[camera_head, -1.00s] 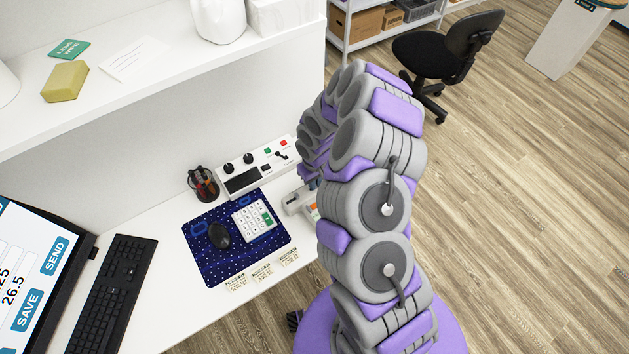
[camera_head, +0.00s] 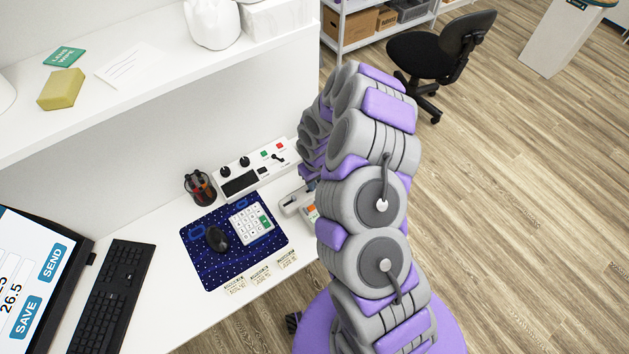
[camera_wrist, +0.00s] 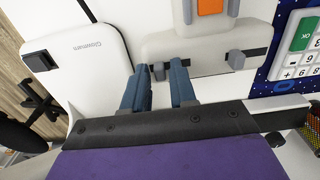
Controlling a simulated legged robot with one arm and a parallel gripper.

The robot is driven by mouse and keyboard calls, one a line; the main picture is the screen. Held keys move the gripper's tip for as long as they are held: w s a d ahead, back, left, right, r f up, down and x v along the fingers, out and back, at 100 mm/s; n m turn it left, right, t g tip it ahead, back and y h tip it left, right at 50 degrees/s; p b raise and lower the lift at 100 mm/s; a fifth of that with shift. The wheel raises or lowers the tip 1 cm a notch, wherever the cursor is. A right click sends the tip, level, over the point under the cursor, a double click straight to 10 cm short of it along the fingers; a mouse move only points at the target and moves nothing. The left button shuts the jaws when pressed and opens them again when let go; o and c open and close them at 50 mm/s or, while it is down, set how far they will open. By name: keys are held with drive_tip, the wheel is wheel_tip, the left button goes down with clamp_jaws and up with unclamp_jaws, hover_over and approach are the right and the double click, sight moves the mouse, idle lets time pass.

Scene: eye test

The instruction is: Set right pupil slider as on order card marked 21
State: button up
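The other slider knob (camera_wrist: 236,60) stands apart, to the right. My gripper (camera_wrist: 159,68) has two blue fingers, apart, at the slot. An orange display (camera_wrist: 211,5) is cut off at the top, its reading not visible. In the head view my arm hides most of the meter (camera_head: 291,203). Small order cards (camera_head: 261,273) lie at the desk's front edge, too small to read.
A keypad (camera_head: 250,222) and a mouse (camera_head: 217,239) are on the blue mat (camera_head: 212,275). A control box (camera_head: 250,172), pen holder (camera_head: 199,187) and keyboard (camera_head: 110,297) stand around it.

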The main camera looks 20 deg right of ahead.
drive_tip(key=shift+o, duration=1)
drive_tip(key=shift+a, duration=0.15)
drive_tip(key=shift+s+a+r+b, duration=0.15)
drive_tip(key=shift+a+b, duration=0.2)
drive_tip(key=shift+a, duration=0.35)
wheel_tip(320, 180, up, 18)
drive_tip(key=p, duration=0.2)
drive_tip(key=s+a+r+b, duration=0.1)
drive_tip(key=s+r+b, duration=0.2)
drive_tip(key=s, duration=0.4)
drive_tip(key=s+a+r+b, duration=0.1)
drive_tip(key=s+r+b, duration=0.3)
drive_tip(key=s, duration=0.4)
drive_tip(key=shift+s+a+g, duration=0.15)
drive_tip(key=shift+s+g, duration=0.05)
drive_tip(key=shift+g, duration=0.2)
drive_tip(key=shift+c, duration=0.2)
